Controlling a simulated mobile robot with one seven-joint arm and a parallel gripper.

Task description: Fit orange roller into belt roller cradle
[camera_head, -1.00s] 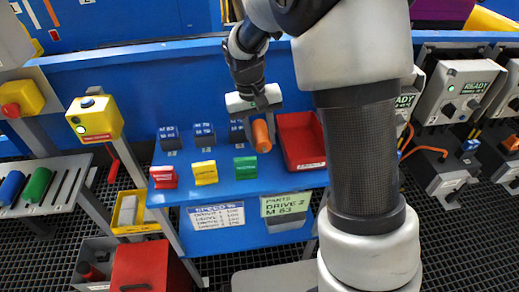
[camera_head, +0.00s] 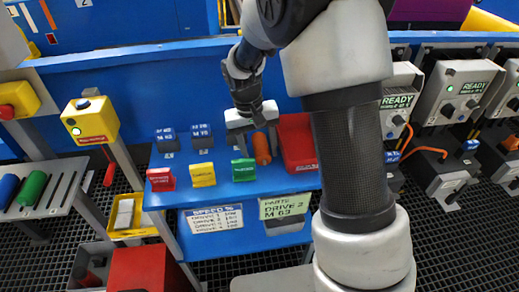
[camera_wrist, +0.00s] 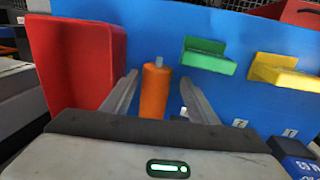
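The orange roller (camera_head: 262,150) is on the blue shelf, between the green label holder and the red bin. In the wrist view the orange roller (camera_wrist: 155,92) shows a grey pin at its far end. My gripper (camera_head: 257,138) is over it from behind. In the wrist view my gripper (camera_wrist: 158,80) has one finger on each side of the roller, with narrow gaps visible on both sides, so it looks open around it. The roller's upper end is partly hidden by the gripper in the head view. I cannot make out the belt roller cradle for certain.
A red bin (camera_head: 297,146) stands close to the right of the roller. Green (camera_head: 243,170), yellow (camera_head: 203,175) and red (camera_head: 160,180) label holders line the shelf front. Dark blue blocks (camera_head: 168,140) stand behind. A rack (camera_head: 60,200) with blue and green rollers is at left.

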